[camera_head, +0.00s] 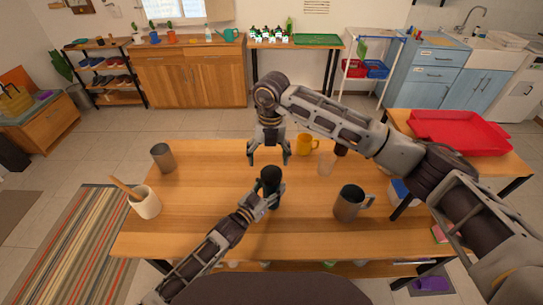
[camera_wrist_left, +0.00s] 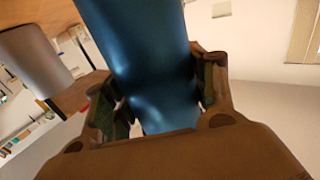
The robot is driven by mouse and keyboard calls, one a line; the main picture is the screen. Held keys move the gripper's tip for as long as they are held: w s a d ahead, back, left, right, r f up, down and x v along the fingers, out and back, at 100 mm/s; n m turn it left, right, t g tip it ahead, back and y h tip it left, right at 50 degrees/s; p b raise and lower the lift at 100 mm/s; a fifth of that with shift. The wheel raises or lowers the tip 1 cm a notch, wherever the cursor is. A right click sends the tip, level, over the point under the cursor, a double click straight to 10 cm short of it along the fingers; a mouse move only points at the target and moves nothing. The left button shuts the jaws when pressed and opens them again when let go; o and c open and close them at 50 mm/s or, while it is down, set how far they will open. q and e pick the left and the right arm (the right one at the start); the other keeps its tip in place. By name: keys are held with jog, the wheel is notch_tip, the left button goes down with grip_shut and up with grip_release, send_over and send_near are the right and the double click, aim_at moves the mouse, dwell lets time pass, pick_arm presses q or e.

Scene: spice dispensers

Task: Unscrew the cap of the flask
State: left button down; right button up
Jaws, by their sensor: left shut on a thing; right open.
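The flask (camera_head: 271,176) stands upright near the middle of the wooden table, with a dark top facing up. In the left wrist view its blue body (camera_wrist_left: 150,60) fills the space between the fingers. My left gripper (camera_head: 268,197) comes in low from the front left and is shut on the flask's body; its fingers partly hide the lower part. My right gripper (camera_head: 269,159) points down above and just behind the flask's top, fingers spread and empty. I cannot make out the seam between cap and body.
A red tray (camera_head: 460,132) lies on a side table.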

aim_at(272, 172)
jog(key=m, duration=0.4)
jog(key=shift+d+m, duration=0.25)
jog(key=shift+m, duration=0.15)
jog(key=m, duration=0.4)
jog(key=shift+d+m, duration=0.1)
jog(key=shift+m, duration=0.2)
jog(key=m, duration=0.4)
jog(key=shift+d+m+h, duration=0.15)
jog(key=shift+m+h, duration=0.15)
jog(key=shift+m, duration=2.3)
jog(key=shift+f, duration=0.15)
jog(key=shift+f, duration=3.9)
